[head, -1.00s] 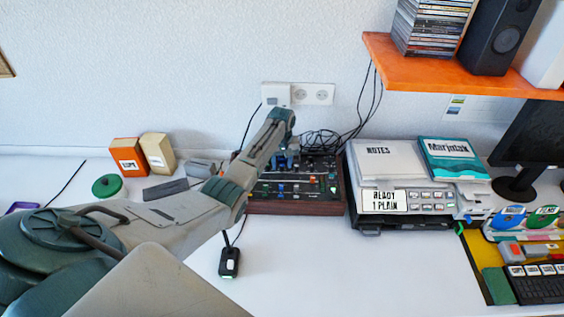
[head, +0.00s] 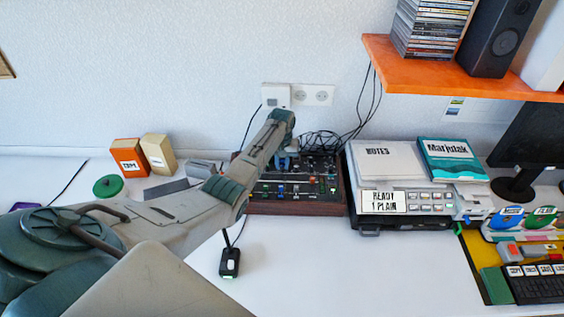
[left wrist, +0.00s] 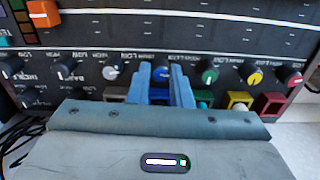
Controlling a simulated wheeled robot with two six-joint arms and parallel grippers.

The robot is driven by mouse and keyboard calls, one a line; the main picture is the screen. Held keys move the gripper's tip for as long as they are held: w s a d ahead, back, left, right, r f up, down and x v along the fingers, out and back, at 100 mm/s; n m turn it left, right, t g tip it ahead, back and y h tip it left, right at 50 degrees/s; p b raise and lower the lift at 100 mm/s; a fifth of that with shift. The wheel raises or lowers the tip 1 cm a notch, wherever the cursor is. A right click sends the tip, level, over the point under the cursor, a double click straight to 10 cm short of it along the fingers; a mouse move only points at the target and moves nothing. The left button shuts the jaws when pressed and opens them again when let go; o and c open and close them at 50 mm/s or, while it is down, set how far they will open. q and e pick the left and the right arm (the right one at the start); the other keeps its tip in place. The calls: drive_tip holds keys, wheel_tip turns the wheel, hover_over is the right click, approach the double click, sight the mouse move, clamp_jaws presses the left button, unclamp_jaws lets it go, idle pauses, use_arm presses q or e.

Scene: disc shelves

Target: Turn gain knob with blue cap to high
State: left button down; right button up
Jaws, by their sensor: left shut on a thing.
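The mixer (head: 298,208) stands on the white table against the wall, with a dark panel and wooden sides. Its knob row shows in the left wrist view, with white, green, yellow and red caps among the knobs. My left gripper (left wrist: 160,72) is over the knob row and shut on a knob between the white-capped knob (left wrist: 110,73) and the green-capped knob (left wrist: 210,76). In the head view my left gripper (head: 286,160) is at the mixer panel, partly hidden by my arm. My right gripper is not in view.
Coloured buttons sit below the knobs, including a yellow one (left wrist: 239,98) and a red one (left wrist: 271,103). A printer (head: 410,202) stands right of the mixer. A small black switch (head: 229,262) lies in front.

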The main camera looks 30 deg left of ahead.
use_arm(q)
drive_tip(key=m+p, duration=0.1)
drive_tip(key=m, duration=0.2)
drive_tip(key=shift+r+m, duration=0.1)
drive_tip(key=shift+m, duration=0.3)
drive_tip(key=m+p, duration=0.1)
drive_tip(key=m, duration=0.3)
drive_tip(key=shift+m, duration=0.3)
drive_tip(key=m, duration=0.4)
drive_tip(key=shift+d, duration=0.1)
drive_tip(key=m, duration=0.5)
drive_tip(key=shift+m+p, duration=0.35)
drive_tip(key=shift+m, duration=0.05)
drive_tip(key=m, duration=0.4)
drive_tip(key=shift+m, duration=0.3)
drive_tip(key=m, duration=0.4)
drive_tip(key=shift+m, duration=0.3)
drive_tip(key=m, duration=0.9)
drive_tip(key=shift+m+b, duration=0.3)
drive_tip(key=shift+m, duration=0.1)
